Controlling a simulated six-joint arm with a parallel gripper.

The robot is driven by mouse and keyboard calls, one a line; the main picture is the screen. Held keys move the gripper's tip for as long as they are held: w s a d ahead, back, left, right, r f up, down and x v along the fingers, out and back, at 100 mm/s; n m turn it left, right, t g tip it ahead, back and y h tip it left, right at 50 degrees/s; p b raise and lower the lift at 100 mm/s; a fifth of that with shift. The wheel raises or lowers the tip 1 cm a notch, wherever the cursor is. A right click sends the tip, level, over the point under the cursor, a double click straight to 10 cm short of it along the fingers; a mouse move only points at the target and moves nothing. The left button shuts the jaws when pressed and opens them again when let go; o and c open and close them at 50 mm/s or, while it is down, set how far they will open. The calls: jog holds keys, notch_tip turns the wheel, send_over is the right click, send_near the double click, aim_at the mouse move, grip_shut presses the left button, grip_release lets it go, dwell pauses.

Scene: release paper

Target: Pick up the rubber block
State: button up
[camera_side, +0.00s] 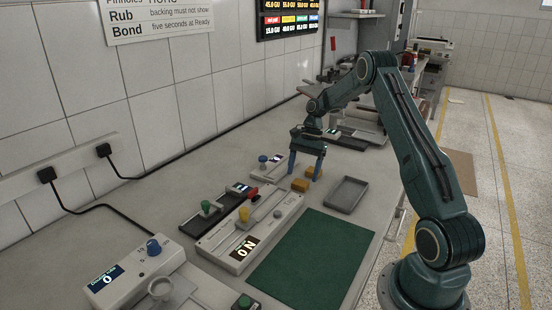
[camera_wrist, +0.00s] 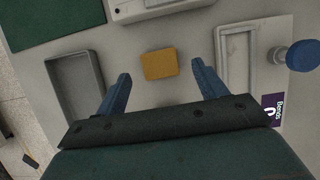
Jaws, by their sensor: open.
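An orange-tan block (camera_wrist: 159,63), which looks like the rubber block, lies flat on the grey bench. In the wrist view it sits between the lines of my two blue fingers, just ahead of their tips. My gripper (camera_wrist: 161,72) is open and empty, pointing down. In the side view my gripper (camera_side: 304,175) is low over the bench, with one orange block (camera_side: 300,185) in front of the fingers.
A shallow grey tray (camera_side: 347,194) stands right of the blocks; the wrist view shows it at left (camera_wrist: 75,88). A white device with a blue knob (camera_side: 263,158) stands left. A long panel with levers (camera_side: 249,228) and a green mat (camera_side: 312,255) lie nearer the camera.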

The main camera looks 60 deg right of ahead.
aim_at(300, 182)
jog(key=shift+x, duration=1.6)
jog(key=c, duration=1.1)
